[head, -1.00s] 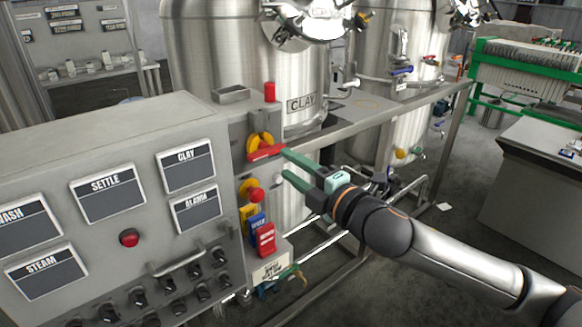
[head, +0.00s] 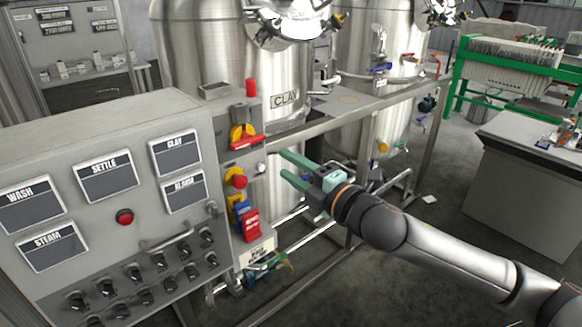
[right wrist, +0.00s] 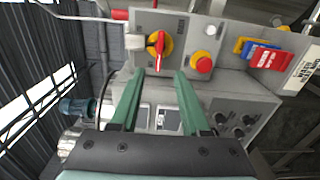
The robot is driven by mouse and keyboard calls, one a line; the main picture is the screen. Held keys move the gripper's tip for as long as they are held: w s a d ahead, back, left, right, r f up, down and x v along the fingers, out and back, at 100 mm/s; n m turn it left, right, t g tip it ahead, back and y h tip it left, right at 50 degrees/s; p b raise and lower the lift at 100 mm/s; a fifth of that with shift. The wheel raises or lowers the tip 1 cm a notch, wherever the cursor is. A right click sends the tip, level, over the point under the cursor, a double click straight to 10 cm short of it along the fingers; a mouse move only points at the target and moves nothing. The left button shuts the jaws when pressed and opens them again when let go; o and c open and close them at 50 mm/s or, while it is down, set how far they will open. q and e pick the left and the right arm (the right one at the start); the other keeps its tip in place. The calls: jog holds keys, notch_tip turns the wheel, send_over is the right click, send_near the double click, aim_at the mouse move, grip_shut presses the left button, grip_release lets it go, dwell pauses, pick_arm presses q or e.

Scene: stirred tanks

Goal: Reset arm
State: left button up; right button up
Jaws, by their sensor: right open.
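My right gripper (head: 284,163) is open and empty, beside the right side of the control panel. Its two green fingers point left toward the panel. In the right wrist view, the same gripper (right wrist: 160,73) has nothing between its fingers. A yellow rotary switch (head: 239,131) with a red handle (head: 248,142) is on the panel, just left of the fingertips and apart from them. The switch also shows in the right wrist view (right wrist: 167,46), ahead of the fingers. A red button (head: 238,182) on a yellow base is below the switch. My left gripper is out of view.
The grey console (head: 95,150) with labelled screens and black knobs fills the left. A steel tank (head: 220,50) marked CLAY stands behind the panel. A metal rail (head: 350,117) runs behind my right gripper. The floor (head: 420,215) beyond my right arm is mostly clear.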

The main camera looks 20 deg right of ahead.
jog(key=s+a+f+m+g, duration=0.1)
jog(key=s+f+m, duration=0.15)
jog(key=f, duration=0.45)
jog(key=s+a+f+m+g+h, duration=0.15)
jog(key=f+m, duration=0.25)
jog(key=f, duration=0.4)
jog(key=s+a+f+m+g, duration=0.1)
jog(key=s+f+m, duration=0.25)
jog(key=f, duration=0.35)
jog(key=s+d+f+m+g+h, duration=0.2)
jog(key=s+f+m+g, duration=0.2)
jog(key=s+f+m, duration=0.6)
jog(key=s+f, duration=0.9)
jog(key=shift+s+f, duration=0.15)
jog(key=shift+s, duration=0.25)
